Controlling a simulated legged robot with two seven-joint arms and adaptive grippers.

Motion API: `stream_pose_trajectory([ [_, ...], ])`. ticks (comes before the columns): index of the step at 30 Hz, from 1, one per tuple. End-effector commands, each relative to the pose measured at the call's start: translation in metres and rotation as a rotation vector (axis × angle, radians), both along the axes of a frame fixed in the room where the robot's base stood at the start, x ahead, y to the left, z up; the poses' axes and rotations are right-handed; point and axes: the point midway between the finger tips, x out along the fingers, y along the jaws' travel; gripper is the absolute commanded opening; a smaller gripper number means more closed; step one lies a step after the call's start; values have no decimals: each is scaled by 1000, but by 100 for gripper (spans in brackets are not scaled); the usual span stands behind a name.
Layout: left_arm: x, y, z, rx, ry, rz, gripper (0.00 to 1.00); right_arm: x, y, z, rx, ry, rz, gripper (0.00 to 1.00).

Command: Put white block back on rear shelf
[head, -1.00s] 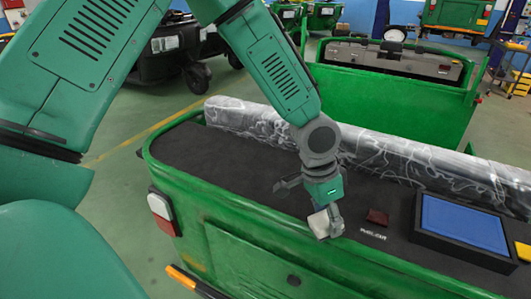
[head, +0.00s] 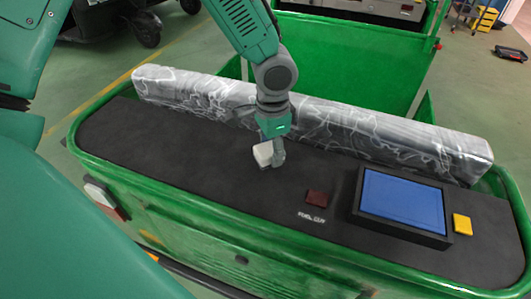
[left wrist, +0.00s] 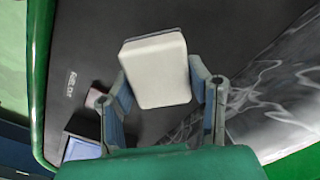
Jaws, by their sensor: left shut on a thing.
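The white block (head: 263,154) is held by my left gripper (head: 269,152) above the black top of the rear shelf (head: 180,150). In the left wrist view the white block (left wrist: 157,68) sits between the two fingers of my left gripper (left wrist: 165,85), with the black shelf surface behind it. I cannot tell how large the gap between the block and the shelf is. The shelf is the black top of the green rickshaw rear. My right gripper is not in view.
A long grey patterned cushion (head: 320,125) runs along the shelf's far side. A blue-topped tray (head: 403,205), a dark red block (head: 316,198) and a yellow block (head: 462,224) stand to the right. The shelf's left part is clear. A green rim (head: 85,160) borders it.

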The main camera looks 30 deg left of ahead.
Motion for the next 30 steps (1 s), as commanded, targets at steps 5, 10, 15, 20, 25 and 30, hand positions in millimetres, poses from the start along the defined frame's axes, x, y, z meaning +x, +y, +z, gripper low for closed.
stream_pose_trajectory([
  [5,-1,-1,-17,2,1,-2,21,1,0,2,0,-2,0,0],
  [10,-2,-1,-42,0,-1,-1,21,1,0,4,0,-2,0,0],
  [15,-1,-1,-50,-2,-3,-1,17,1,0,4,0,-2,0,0],
  [20,0,-1,-51,-2,-1,0,55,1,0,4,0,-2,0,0],
  [25,0,-1,-50,-2,-1,0,65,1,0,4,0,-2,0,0],
  [30,-1,-1,-49,-1,-4,-1,65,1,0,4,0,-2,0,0],
])
